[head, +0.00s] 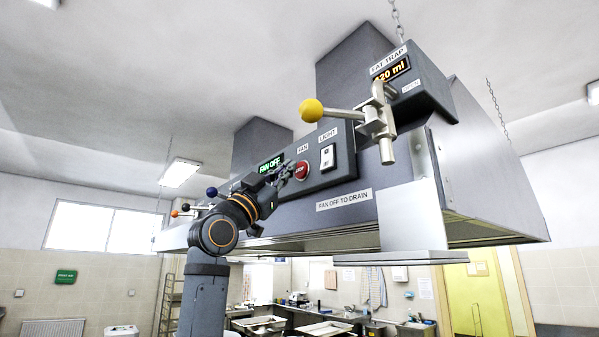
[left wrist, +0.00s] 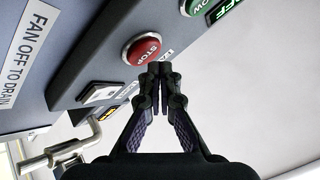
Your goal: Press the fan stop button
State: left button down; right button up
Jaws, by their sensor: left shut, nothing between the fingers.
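The red fan stop button (head: 301,170) sits on the dark control panel of the extractor hood, under a FAN label. It also shows in the left wrist view, marked STOP (left wrist: 142,49). My left gripper (head: 281,175) is shut and empty, with its fingertips close beside the button, on the side toward the green display. In the wrist view the left fingertips (left wrist: 159,68) overlap the button's lower right edge; I cannot tell whether they touch it. A green display (head: 270,164) reads FAN OFF. My right gripper is in neither view.
A light switch (head: 327,157) is right of the button. A drain valve lever with a yellow knob (head: 311,110) juts out above the panel. A FAT TRAP box (head: 413,85) and a FAN OFF TO DRAIN label (head: 344,200) are nearby. A green button (left wrist: 192,6) is beside the red one.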

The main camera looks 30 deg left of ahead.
pick_arm(q)
jog(key=shift+s, duration=0.15)
jog(key=s, duration=0.1)
jog(key=s+a+b, duration=0.1)
jog(key=s, duration=0.1)
jog(key=s+a, duration=0.1)
jog(key=shift+s, duration=0.2)
jog(key=shift+d, duration=0.1)
dwell(0.3)
dwell(0.4)
